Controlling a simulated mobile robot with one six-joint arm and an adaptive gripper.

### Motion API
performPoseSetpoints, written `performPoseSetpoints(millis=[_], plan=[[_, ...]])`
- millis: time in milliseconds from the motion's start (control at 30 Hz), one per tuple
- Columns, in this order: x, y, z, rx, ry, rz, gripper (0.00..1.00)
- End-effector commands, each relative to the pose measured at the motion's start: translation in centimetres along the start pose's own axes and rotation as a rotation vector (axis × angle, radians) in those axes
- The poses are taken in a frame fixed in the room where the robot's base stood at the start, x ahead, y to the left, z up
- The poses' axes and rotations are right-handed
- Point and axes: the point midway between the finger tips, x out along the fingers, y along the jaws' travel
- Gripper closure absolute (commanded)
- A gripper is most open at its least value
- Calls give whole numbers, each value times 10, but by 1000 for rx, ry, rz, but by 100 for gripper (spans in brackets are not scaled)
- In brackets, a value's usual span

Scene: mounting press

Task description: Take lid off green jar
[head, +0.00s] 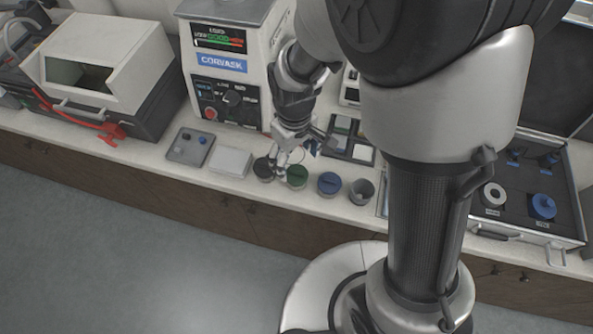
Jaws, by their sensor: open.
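The green jar (297,178) stands on the front part of the counter, in a row between a black jar (264,169) and a blue jar (329,184). Its green top faces up and looks to be on the jar. My gripper (281,166) is open and points down at the left side of the green jar, between it and the black jar. At this size I cannot tell whether a finger touches either jar. The far side of the green jar is partly hidden by the gripper.
A grey open cup (361,191) stands right of the blue jar. The white press (222,75) stands behind. An open case (520,205) is at right. The counter's front edge is close.

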Motion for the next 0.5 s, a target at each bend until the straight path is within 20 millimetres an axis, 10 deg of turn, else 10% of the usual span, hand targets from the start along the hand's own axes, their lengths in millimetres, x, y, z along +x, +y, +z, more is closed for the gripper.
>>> performPoseSetpoints(millis=[500], plan=[[47, -2, 6, 0, -1, 0, 26]])
